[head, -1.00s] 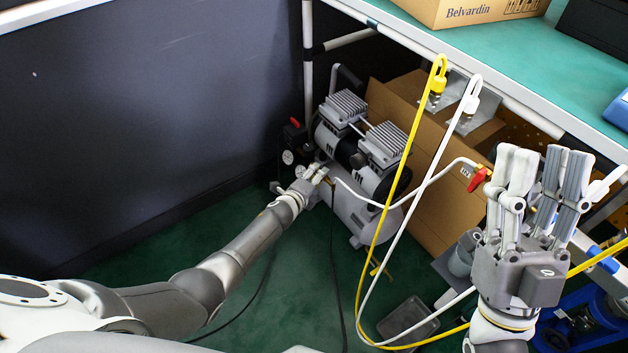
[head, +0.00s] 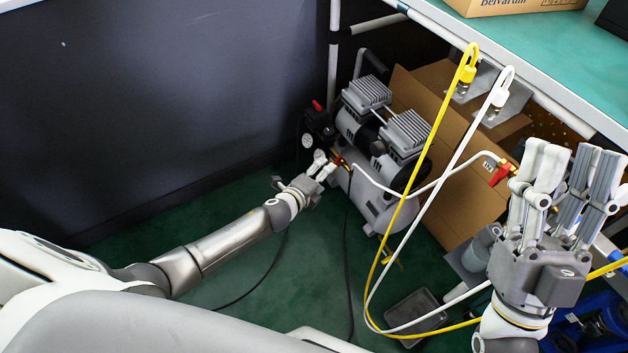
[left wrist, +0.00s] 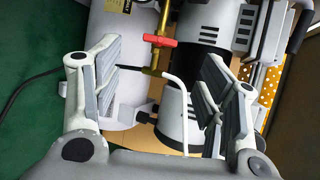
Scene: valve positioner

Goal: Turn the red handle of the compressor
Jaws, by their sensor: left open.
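The grey and white compressor (head: 370,205) stands on the floor under the workbench. Its small red handle (left wrist: 160,41) sits on a brass fitting and lies crosswise to the brass pipe in the left wrist view. In the head view the handle (head: 337,160) shows just beyond my left fingertips. My left gripper (head: 322,166) is open and empty in front of the compressor. In the left wrist view its fingers (left wrist: 160,85) are spread wide, with the handle beyond the gap and apart from them. My right gripper (head: 570,155) is open and empty, fingers up, beside the bench edge.
Yellow (head: 408,195) and white (head: 440,150) hoses loop from the bench edge to the floor. Another red-handled valve (head: 500,174) hangs near my right gripper. A cardboard box (head: 455,165) stands behind the compressor. A dark wall panel (head: 150,110) is at left. Green floor in front is mostly clear.

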